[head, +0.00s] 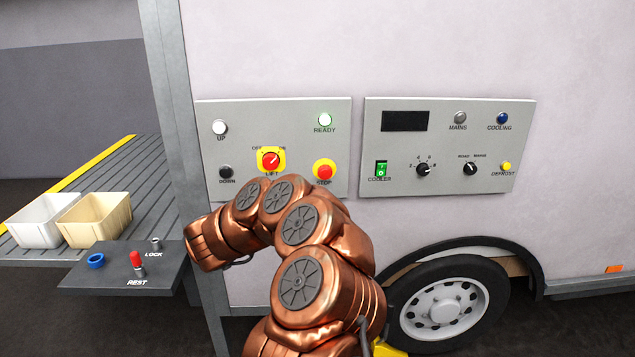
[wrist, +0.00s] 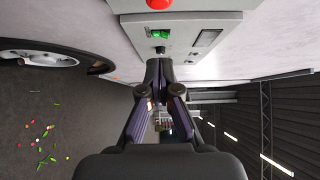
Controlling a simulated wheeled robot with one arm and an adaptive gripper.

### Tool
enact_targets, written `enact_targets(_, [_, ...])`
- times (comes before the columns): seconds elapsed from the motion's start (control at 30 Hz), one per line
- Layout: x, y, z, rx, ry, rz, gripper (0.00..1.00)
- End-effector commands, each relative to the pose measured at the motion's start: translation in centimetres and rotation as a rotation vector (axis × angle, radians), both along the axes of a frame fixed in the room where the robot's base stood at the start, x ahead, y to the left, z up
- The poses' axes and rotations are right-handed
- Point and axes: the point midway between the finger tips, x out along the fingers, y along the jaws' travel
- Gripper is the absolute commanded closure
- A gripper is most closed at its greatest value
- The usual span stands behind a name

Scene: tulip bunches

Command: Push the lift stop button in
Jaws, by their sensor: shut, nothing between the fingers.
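The lift stop button (head: 324,170) is a red mushroom head on a yellow collar. It sits at the lower right of the left panel (head: 300,120), above the word STOP. In the wrist view a red button (wrist: 160,3), apparently the same one, is cut by the top edge. My gripper (wrist: 160,65) is shut and empty, its fingertips together in the middle of the wrist view. They appear apart from the button, pointing along the wall. In the head view my copper arm reaches up below the panel, and the gripper is hidden.
A second panel (head: 450,110) with a green cooler switch (head: 381,169) is to the right. A shelf (head: 130,272) with a red REST lever is lower left.

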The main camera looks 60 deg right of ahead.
Motion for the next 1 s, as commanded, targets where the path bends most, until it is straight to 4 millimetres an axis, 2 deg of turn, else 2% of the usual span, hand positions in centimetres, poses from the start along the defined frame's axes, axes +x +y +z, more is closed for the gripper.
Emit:
enact_targets(0.27, [-0.3, -2.5, 0.2, -0.002, 0.003, -0.001, 1.0])
enact_targets(0.7, [-1.3, -10.0, 0.4, -0.002, 0.001, -0.004, 1.0])
enact_targets(1.0, [0.5, -11.9, 0.3, -0.003, 0.001, 0.0, 1.0])
